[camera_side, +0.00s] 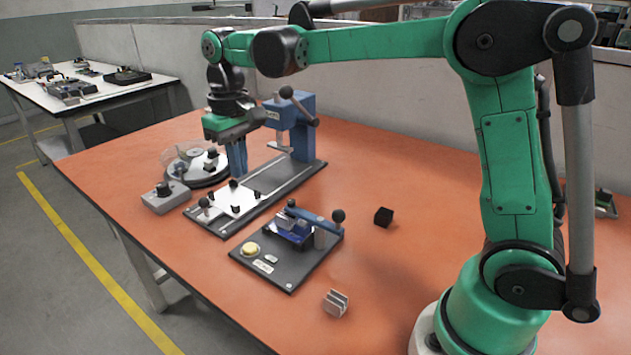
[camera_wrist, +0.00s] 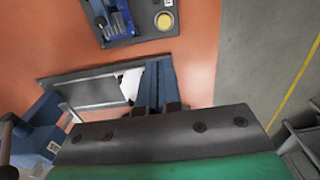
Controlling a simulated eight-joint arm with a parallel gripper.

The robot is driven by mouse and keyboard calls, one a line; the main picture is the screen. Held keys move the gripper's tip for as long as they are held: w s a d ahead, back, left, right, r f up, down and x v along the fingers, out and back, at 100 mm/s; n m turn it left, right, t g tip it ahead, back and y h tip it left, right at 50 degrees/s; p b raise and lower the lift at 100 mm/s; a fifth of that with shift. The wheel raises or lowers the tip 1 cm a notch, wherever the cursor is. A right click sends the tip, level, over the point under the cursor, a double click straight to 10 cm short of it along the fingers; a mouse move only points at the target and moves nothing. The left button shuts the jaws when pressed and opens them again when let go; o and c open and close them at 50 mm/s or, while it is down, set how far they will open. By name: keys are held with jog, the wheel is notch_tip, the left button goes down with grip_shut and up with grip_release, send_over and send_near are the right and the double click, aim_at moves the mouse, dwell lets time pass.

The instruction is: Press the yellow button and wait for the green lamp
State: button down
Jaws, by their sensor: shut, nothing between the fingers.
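The yellow button (camera_side: 250,248) is a round cap at the left corner of a dark base plate (camera_side: 290,275). In the wrist view the button (camera_wrist: 165,21) is near the top edge, on the same plate (camera_wrist: 146,36). My gripper (camera_side: 238,173) points down over the long grey fixture behind that plate, apart from the button. Its blue fingers are together and hold nothing; they also show in the wrist view (camera_wrist: 158,66). A small pale piece and a label sit beside the button. I cannot make out a lit green lamp in either view.
A blue press (camera_side: 302,135) stands on the long fixture, beside my gripper. A blue lever clamp (camera_side: 312,219) with dark knobs rises behind the button. A grey box (camera_side: 166,197), a round turntable (camera_side: 203,170), a black cube (camera_side: 384,216) and a grey slotted block (camera_side: 336,303) are around.

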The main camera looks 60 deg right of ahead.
aim_at(251, 242)
jog(key=shift+f, duration=0.1)
notch_tip(251, 242, down, 14)
jog(key=shift+r, duration=0.1)
dwell(0.6)
jog(key=shift+f, duration=0.95)
notch_tip(251, 242, up, 14)
jog(key=shift+r, duration=0.25)
dwell(0.4)
